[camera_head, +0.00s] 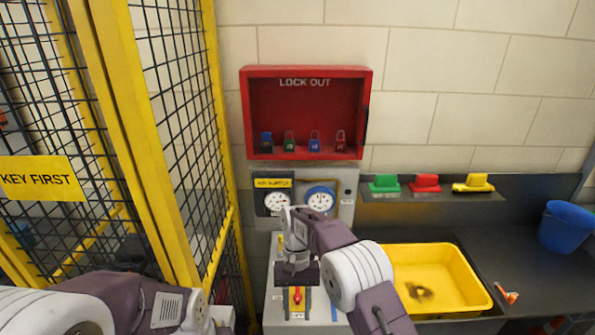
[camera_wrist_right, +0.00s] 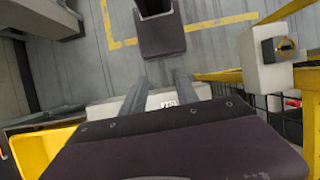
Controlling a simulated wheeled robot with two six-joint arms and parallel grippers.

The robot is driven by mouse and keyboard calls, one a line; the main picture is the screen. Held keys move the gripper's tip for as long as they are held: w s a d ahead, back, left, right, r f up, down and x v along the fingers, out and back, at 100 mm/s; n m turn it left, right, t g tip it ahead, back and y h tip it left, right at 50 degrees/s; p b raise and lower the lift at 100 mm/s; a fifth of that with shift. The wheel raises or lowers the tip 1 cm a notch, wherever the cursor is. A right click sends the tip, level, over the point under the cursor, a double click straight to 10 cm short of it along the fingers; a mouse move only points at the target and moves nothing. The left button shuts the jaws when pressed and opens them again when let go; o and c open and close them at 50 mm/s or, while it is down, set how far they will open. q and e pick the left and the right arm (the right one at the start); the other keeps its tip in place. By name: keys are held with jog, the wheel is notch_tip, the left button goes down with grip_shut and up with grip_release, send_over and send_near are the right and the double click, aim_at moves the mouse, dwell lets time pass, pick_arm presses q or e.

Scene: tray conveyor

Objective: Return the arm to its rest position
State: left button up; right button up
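My right arm reaches forward in the middle of the head view. My right gripper (camera_head: 295,277) points down over the white cabinet front, above a yellow panel with a red knob (camera_head: 297,297). In the right wrist view the two fingers of this gripper (camera_wrist_right: 160,88) stand apart with nothing between them, so it is open and empty. My left arm (camera_head: 130,303) lies low at the left of the head view. Its fingers do not show.
A yellow mesh fence (camera_head: 150,150) stands left. A red lockout box (camera_head: 306,72) with several padlocks hangs on the wall above two gauges (camera_head: 320,201). A yellow tub (camera_head: 455,270) and blue bucket (camera_head: 567,228) stand right. Coloured brushes (camera_head: 425,183) lie on a shelf.

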jog(key=s+d+r+m+t+b, duration=0.1)
jog(key=d+r+b, duration=0.15)
jog(key=d, duration=0.25)
jog(key=s+d+r+m+t+b, duration=0.1)
jog(key=s+d+r, duration=0.1)
jog(key=d+r, duration=0.3)
jog(key=s+d+f+n+t+b, duration=0.1)
jog(key=s+d+f+t, duration=0.2)
jog(key=s+d+f, duration=0.5)
notch_tip(320, 180, down, 3)
jog(key=shift+s+n+t, duration=0.3)
jog(key=shift+s+t, duration=0.1)
jog(key=shift+s, duration=0.8)
jog(key=shift+s, duration=0.2)
